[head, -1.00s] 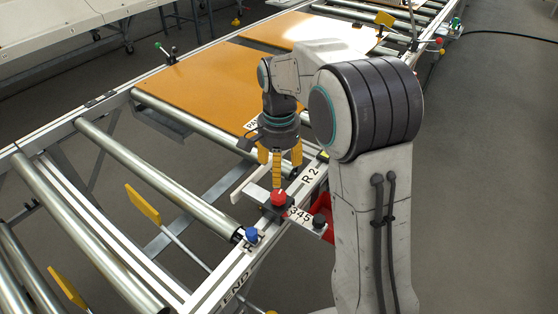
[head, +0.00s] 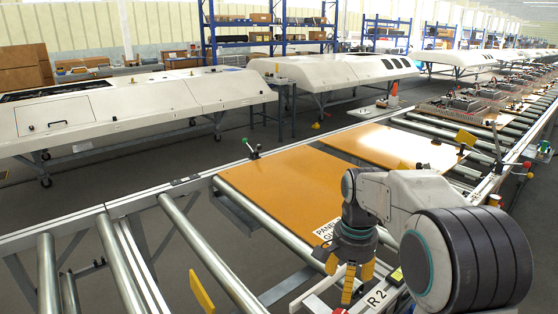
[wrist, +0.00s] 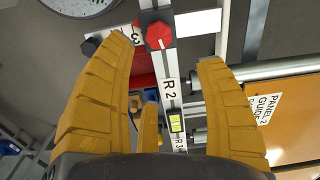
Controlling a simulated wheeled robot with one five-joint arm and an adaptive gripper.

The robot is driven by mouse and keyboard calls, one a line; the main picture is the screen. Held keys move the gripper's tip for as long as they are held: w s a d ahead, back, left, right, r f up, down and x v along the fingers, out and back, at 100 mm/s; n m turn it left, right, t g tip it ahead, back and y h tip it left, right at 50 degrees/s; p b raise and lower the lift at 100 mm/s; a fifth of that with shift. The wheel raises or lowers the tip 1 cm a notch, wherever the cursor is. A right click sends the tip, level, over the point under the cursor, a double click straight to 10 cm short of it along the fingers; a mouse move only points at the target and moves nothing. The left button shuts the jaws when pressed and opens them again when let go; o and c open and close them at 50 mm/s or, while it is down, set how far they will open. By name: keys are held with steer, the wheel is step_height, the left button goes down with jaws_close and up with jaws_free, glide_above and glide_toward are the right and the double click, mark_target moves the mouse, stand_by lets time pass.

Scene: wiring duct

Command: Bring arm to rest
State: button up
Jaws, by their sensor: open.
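My gripper (head: 350,278) hangs fingers-down at the lower right of the head view, above the conveyor's side rail near the "R 2" label. Its yellow fingers are spread and hold nothing. In the wrist view the open fingers (wrist: 170,100) frame the rail (wrist: 168,80) from above.
An orange panel (head: 285,180) lies on the rollers (head: 205,250) left of my gripper, with a second panel (head: 390,146) behind. A yellow paddle (head: 201,292) stands between rollers. White shells on stands (head: 140,108) and blue shelving (head: 262,30) are farther back.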

steer(key=s+f+n, duration=0.4)
steer(key=s+n, duration=0.5)
steer(key=s+r+p, duration=0.5)
steer(key=s+r, duration=0.2)
steer(key=s, duration=0.5)
step_height(320, 180, up, 7)
steer(key=s+t+p, duration=0.1)
steer(key=t+p, duration=0.2)
steer(key=shift+n, duration=0.4)
